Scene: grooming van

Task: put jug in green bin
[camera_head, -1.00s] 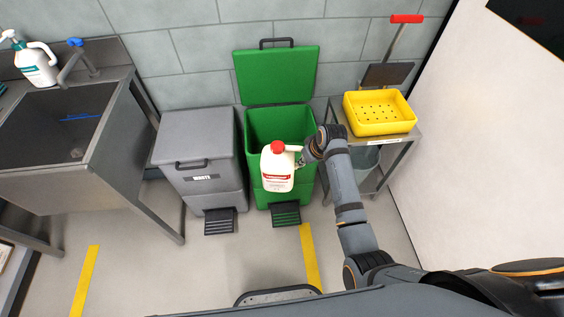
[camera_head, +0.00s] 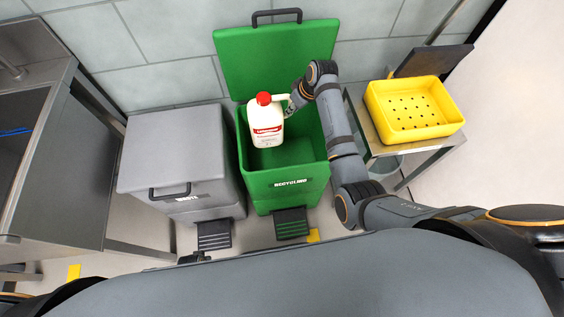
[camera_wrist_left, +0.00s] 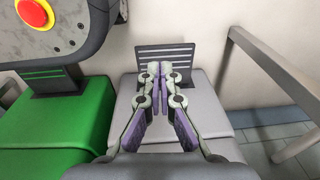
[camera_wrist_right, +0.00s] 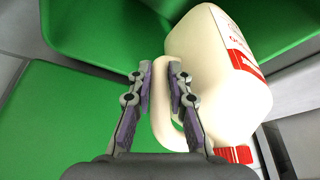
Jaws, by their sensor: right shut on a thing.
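The white jug (camera_head: 266,128) with a red cap and red-white label hangs upright over the open mouth of the green bin (camera_head: 285,187), which is marked RECYCLING. My right gripper (camera_head: 291,106) is shut on the jug's handle, to the right of its body. The right wrist view shows the jug (camera_wrist_right: 205,65) with its handle between the fingers (camera_wrist_right: 160,80), and green bin surfaces behind. How far the jug's base is above the rim is hard to tell. My left gripper (camera_wrist_left: 160,72) is shut and empty, low near the bins' pedals.
The bin's green lid (camera_head: 275,60) stands open at the back wall. A closed grey waste bin (camera_head: 172,150) is to the left, beside a metal sink unit (camera_head: 60,170). A yellow perforated tray (camera_head: 415,108) sits on a metal stand at the right.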

